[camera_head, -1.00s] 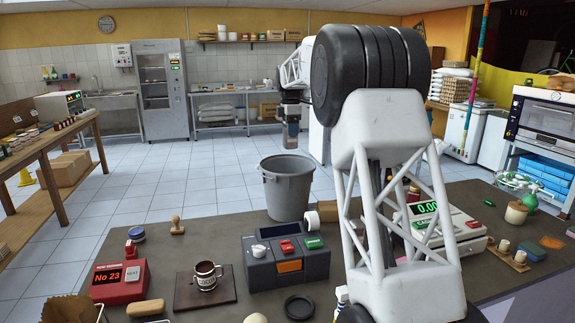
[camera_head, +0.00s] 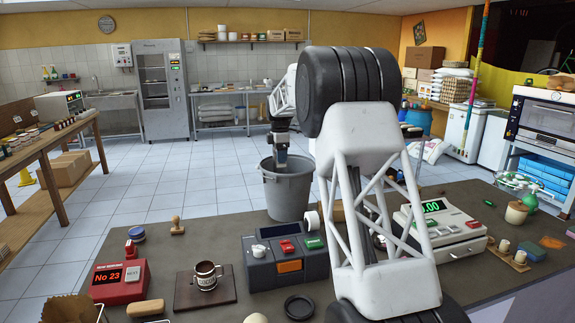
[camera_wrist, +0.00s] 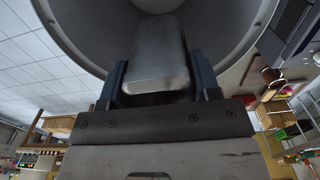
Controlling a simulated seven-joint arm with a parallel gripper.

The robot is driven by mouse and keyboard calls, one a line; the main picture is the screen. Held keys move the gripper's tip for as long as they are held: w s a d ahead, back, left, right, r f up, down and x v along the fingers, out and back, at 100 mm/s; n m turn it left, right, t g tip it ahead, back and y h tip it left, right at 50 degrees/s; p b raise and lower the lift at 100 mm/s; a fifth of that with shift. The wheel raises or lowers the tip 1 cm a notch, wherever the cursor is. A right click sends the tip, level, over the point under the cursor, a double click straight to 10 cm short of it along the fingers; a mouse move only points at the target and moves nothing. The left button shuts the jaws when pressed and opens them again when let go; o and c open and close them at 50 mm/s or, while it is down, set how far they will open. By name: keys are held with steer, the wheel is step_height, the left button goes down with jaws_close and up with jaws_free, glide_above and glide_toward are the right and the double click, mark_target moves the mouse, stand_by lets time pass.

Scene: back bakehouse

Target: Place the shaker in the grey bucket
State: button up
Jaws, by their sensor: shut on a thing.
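The grey bucket (camera_head: 288,192) stands on the floor just beyond the counter's far edge in the head view. My gripper (camera_head: 281,160) is over its open top, pointing down, with the fingertips at about rim height. In the wrist view my gripper (camera_wrist: 160,85) is shut on a smooth grey metallic thing, which I take to be the shaker (camera_wrist: 158,60). The shaker points into the round mouth of the bucket (camera_wrist: 90,40). The shaker's far end and the bucket's bottom are hard to make out. In the head view the shaker is not clearly visible.
The tiled floor (camera_head: 190,182) left of the bucket is clear.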

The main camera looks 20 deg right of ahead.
step_height(320, 180, down, 8)
steer(key=shift+f, duration=0.1)
stand_by(0.4)
steer(key=shift+f, duration=2.4)
steer(key=shift+f, duration=2.5)
steer(key=shift+f, duration=0.1)
steer(key=o, duration=1.1)
steer(key=shift+c, duration=0.2)
